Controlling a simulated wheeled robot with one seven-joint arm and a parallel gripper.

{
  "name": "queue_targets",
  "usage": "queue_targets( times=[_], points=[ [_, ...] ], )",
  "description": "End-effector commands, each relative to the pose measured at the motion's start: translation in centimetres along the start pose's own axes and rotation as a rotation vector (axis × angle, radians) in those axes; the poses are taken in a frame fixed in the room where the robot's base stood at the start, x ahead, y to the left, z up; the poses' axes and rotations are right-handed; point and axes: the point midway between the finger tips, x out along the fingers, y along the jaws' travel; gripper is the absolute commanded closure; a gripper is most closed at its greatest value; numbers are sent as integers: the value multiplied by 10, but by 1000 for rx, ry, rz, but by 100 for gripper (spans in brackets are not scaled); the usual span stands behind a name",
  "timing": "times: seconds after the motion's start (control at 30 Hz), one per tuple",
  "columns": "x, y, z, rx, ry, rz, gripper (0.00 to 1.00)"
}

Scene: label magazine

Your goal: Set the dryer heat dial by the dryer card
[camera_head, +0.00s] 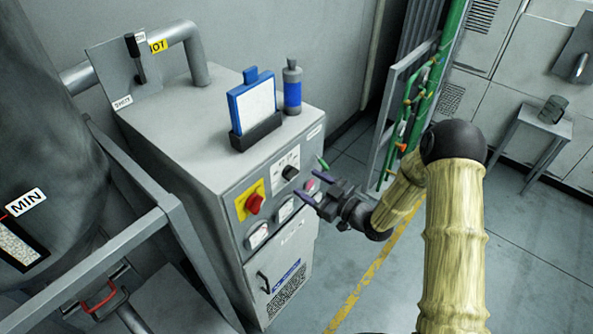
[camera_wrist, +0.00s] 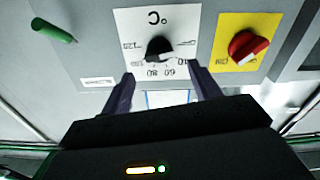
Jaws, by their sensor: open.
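The black heat dial (camera_head: 290,172) sits on a white °C plate on the grey cabinet's front panel. In the wrist view the dial (camera_wrist: 159,48) appears upside down, ringed by small numbers, with a pale mark toward its lower right. My gripper (camera_head: 311,188) is open and empty in front of the panel, just right of and below the dial. In the wrist view its fingers (camera_wrist: 162,75) stand apart on either side below the dial, not around it. A blue-framed card (camera_head: 256,105) stands in a dark holder on the cabinet top; its writing is not readable.
A red knob on a yellow plate (camera_head: 254,203) is close beside the dial. A green lever (camera_head: 322,162) sticks out on the other side. Gauges (camera_head: 259,235) lie below. Open floor lies right of the cabinet.

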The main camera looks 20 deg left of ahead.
Motion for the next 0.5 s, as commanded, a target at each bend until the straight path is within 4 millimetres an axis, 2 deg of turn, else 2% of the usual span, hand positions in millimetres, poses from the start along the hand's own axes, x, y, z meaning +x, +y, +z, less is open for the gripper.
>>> queue_targets(
  times=[0.1,0.23,0.33,0.5],
  points=[
    [22,0,-4,0,2,-3,38],
    [42,0,-3,0,2,-1,38],
    [51,0,-2,0,0,-2,38],
    [56,0,0,0,0,0,38]
  ],
)
